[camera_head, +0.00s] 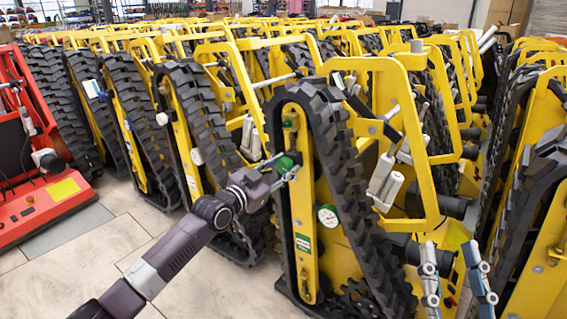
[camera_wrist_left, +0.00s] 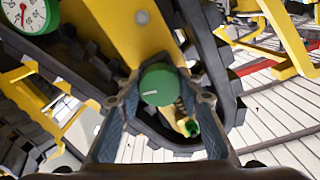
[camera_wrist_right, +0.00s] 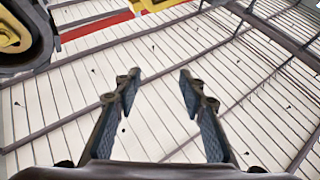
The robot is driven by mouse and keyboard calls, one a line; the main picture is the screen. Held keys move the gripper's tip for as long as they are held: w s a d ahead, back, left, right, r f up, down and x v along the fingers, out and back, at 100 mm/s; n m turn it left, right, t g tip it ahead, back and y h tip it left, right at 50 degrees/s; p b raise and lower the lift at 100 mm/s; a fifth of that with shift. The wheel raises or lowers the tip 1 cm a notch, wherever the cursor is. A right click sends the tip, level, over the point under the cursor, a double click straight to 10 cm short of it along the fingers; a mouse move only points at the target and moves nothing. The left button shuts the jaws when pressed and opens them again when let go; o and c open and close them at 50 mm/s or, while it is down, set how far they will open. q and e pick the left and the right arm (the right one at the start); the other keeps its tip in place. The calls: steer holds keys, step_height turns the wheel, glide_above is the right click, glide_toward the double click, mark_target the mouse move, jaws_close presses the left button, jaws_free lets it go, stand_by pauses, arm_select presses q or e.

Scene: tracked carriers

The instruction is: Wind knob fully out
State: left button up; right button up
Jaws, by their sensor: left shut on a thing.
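A round green knob (camera_head: 284,164) sits on the yellow side plate of the nearest tracked carrier (camera_head: 305,215). My left gripper (camera_head: 290,170) reaches it from the left. In the left wrist view the knob (camera_wrist_left: 158,84) is between the fingertips of my left gripper (camera_wrist_left: 160,88), shut on its sides; a short pale mark on its face points left. My right gripper (camera_head: 449,250) is at the lower right in the head view, away from the knob. In the right wrist view my right gripper (camera_wrist_right: 158,78) is open and empty.
A dial gauge (camera_head: 328,216) is below the knob on the same plate. A smaller green part (camera_head: 288,123) is above it. Many yellow carriers with black tracks stand close behind. A red machine (camera_head: 50,175) is at left. Bare tiled floor (camera_head: 110,255) lies at lower left.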

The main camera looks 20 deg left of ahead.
arm_select(q)
steer(key=shift+n, duration=0.6)
arm_select(e)
steer(key=shift+w+f+g+h, duration=0.15)
steer(key=shift+w+f+g, duration=0.3)
steer(key=shift+f, duration=0.35)
steer(key=shift+w+f+g+h, duration=0.15)
steer(key=shift+w+f+g, duration=0.25)
steer(key=shift+f, duration=0.35)
arm_select(q)
steer(key=o, duration=1.2)
steer(key=shift+c, duration=0.2)
steer(key=v, duration=1.2)
steer(key=shift+d, duration=0.1)
